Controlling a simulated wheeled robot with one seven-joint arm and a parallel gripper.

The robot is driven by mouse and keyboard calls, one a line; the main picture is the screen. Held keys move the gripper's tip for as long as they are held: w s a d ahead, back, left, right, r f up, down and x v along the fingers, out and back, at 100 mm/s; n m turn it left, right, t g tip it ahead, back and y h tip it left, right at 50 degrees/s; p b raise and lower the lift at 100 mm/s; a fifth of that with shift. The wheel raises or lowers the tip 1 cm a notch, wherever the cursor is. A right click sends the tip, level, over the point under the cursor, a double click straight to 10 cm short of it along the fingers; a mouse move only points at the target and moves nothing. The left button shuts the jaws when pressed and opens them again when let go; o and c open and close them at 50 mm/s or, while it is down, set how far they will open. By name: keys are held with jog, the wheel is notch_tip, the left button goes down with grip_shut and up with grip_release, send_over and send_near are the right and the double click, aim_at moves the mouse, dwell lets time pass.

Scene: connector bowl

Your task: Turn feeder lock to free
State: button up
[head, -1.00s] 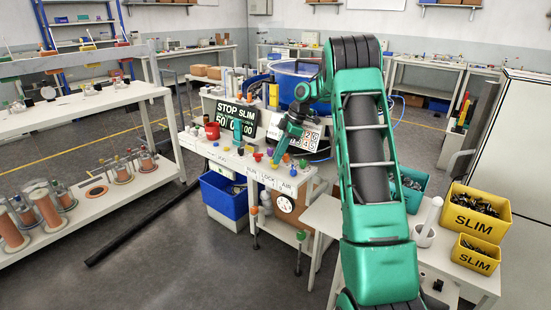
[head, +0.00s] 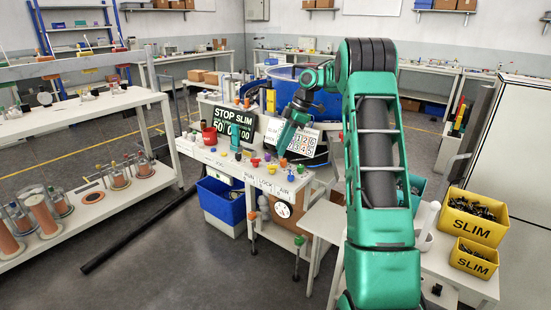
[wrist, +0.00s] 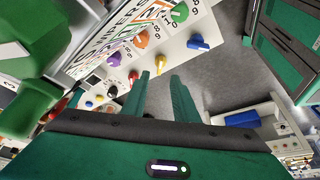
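A row of coloured knobs sits on the white bench panel, above front-edge labels RUN, LOCK and AIR. The yellow knob (head: 271,168) stands above LOCK; it also shows in the wrist view (wrist: 160,63). The red knob (wrist: 133,77) is on one side of it and the blue knob (wrist: 197,42) on the other. Behind them are purple (wrist: 115,59), orange (wrist: 141,38) and green (wrist: 179,12) knobs. My gripper (wrist: 160,77) is open and empty, its fingers spread short of the yellow knob in that view. Contact is not visible. No knob's marking is readable.
Yellow SLIM bins (head: 474,218) stand on the right table. Several smaller knobs lie along the panel's left part.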

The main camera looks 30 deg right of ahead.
jog(key=v, duration=0.4)
dwell(0.5)
jog(key=s+a+r+m+h, duration=0.1)
jog(key=s+a+r+m, duration=0.1)
jog(key=s+a+m, duration=0.5)
jog(key=s+a+r+m+h, duration=0.2)
jog(key=s+a+m, duration=0.2)
jog(key=s, duration=0.8)
jog(key=s+a+f+m+g, duration=0.1)
jog(key=s+f+m, duration=0.3)
jog(key=s, duration=0.9)
jog(key=s+a+f+m+g+h, duration=0.1)
jog(key=s+f+m, duration=0.3)
jog(key=s, duration=0.8)
jog(key=shift+s+a+f+m, duration=0.2)
jog(key=shift+s+a+m, duration=0.15)
jog(key=shift+a, duration=0.2)
